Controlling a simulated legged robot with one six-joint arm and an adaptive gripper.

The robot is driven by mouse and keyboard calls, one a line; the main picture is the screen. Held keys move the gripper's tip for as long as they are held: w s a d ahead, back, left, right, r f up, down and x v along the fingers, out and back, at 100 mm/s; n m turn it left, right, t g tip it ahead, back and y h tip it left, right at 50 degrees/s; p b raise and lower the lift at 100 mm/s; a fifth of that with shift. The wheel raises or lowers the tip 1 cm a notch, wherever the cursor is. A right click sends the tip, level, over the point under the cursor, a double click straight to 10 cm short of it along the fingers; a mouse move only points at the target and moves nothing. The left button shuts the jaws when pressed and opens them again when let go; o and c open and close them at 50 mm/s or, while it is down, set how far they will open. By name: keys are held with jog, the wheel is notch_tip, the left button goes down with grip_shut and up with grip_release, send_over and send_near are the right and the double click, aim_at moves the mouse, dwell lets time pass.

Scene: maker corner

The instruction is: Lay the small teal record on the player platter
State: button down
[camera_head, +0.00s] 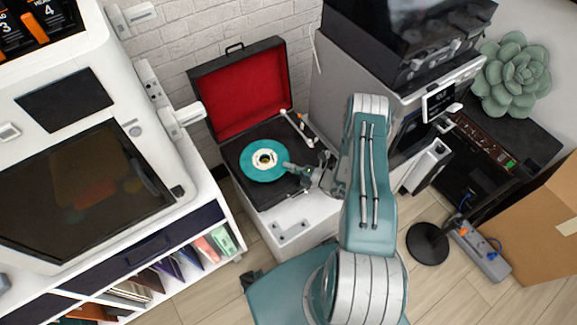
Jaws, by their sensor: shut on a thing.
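The small teal record (257,175) has a cream label and is over the left part of the record player's deck. The record player (230,153) is a black case with its red-lined lid (243,92) open at the back. The platter is hidden under the record. My gripper (289,168) is at the record's right edge and is shut on it. I cannot tell whether the record touches the platter or is held just above it. The tonearm (300,130) lies to the right of the record, along the deck's right side.
The player stands on a white cabinet (283,232). A large white machine (150,120) is close on the left, above a shelf of sleeves (195,250). A grey and black unit (400,70) rises on the right. A black stand base (427,243) and cardboard box (545,235) are at the right.

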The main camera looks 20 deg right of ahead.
jog(key=shift+f, duration=0.85)
dwell(0.8)
jog(key=c, duration=0.7)
grip_release()
jog(key=v, duration=1.2)
jog(key=shift+f, duration=0.15)
